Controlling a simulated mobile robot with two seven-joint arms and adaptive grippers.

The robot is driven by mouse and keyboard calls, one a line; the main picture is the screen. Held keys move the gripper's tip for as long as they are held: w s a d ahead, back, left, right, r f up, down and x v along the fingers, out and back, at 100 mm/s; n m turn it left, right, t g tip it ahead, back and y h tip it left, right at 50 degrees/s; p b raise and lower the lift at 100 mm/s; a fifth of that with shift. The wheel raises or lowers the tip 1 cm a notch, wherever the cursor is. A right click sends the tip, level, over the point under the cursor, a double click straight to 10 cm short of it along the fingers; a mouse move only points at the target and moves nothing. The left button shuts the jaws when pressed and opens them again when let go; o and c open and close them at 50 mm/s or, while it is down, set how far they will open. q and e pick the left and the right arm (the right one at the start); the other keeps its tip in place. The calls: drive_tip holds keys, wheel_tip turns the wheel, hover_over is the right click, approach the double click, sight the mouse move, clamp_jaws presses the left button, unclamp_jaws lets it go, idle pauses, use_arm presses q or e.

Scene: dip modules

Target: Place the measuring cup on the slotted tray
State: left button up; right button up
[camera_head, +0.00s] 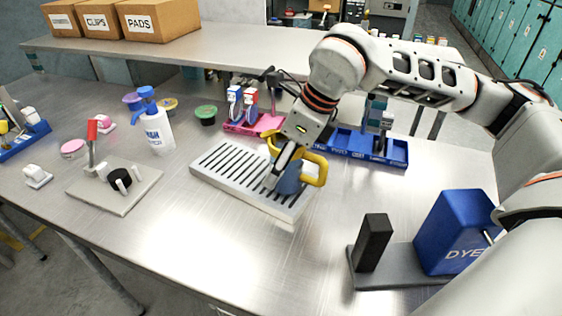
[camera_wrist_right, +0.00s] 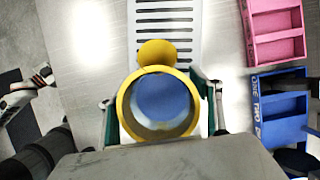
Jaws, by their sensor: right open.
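The measuring cup (camera_head: 316,172) has a yellow rim and a blue inside. In the right wrist view the cup (camera_wrist_right: 158,104) is seen from above, with a round yellow tab on its far side. It is at the right end of the pale slotted tray (camera_head: 222,164); the tray's slots (camera_wrist_right: 166,25) run on beyond it in the wrist view. My right gripper (camera_head: 287,172) is open, with its fingers on either side of the cup. My arm partly covers the cup, and I cannot tell whether its base touches the tray.
Behind the tray are a pink rack (camera_head: 252,126) and a blue rack (camera_head: 372,149). A blue dye box (camera_head: 455,232) with a black block stands at the right front. A pump bottle (camera_head: 155,128) and a stand (camera_head: 117,190) are at the left. The table in front of the tray is clear.

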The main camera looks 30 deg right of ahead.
drive_tip(key=shift+r, duration=0.3)
drive_tip(key=p+v, duration=0.1)
drive_tip(key=v, duration=1)
drive_tip(key=shift+s+d+r, duration=0.15)
drive_tip(key=shift+r, duration=0.1)
